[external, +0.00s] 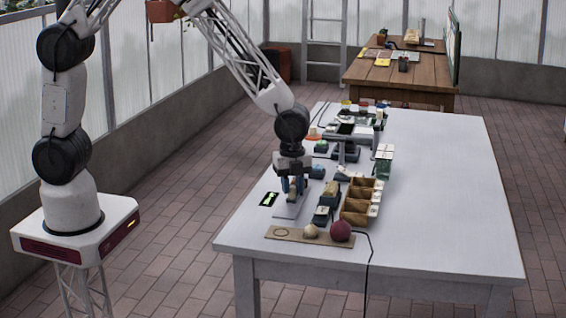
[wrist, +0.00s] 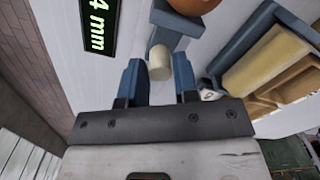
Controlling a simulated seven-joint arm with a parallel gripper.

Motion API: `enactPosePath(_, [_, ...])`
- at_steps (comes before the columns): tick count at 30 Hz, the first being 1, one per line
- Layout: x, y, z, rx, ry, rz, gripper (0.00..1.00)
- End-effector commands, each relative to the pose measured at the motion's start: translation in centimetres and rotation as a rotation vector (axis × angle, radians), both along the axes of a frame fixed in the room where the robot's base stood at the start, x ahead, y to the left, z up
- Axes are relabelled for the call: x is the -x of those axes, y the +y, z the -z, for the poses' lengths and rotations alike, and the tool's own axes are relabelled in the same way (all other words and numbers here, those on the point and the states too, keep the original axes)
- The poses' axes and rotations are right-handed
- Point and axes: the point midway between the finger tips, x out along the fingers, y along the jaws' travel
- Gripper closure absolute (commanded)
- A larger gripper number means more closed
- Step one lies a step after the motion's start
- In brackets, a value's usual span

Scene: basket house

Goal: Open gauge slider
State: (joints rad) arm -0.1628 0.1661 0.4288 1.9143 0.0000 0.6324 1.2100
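The gauge's black display (external: 269,199) with green digits lies on the white table; in the wrist view the display (wrist: 98,25) shows "4 mm", partly cut off. A blue-grey slider block (wrist: 178,20) carries a cream cylindrical knob (wrist: 160,63). My gripper (external: 292,187) points down over the gauge's pale base (external: 286,211). In the wrist view its two blue fingers (wrist: 158,76) stand on either side of the knob, with a visible gap at each side. It is open and does not appear to touch the knob. My gripper partly hides the slider in the external view.
A wooden compartment tray (external: 358,204) and several small blocks stand to the right. A wooden board (external: 285,234) with a dark red ball (external: 341,231) and a beige ball (external: 310,231) lies in front. The table's right side (external: 450,200) is clear.

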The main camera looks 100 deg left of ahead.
Motion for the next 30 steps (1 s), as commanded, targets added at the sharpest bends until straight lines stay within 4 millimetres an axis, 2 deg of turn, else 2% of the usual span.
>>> enactPosePath(1, [0.0,0.0,0.0,0.000,0.000,0.000,0.79])
enactPosePath(3, [0.0,0.0,0.0,0.000,0.000,0.000,0.87])
enactPosePath(19, [0.0,-0.1,0.0,0.000,0.000,0.000,0.87])
enactPosePath(30, [0.0,-1.5,0.0,0.000,0.000,0.001,0.87])
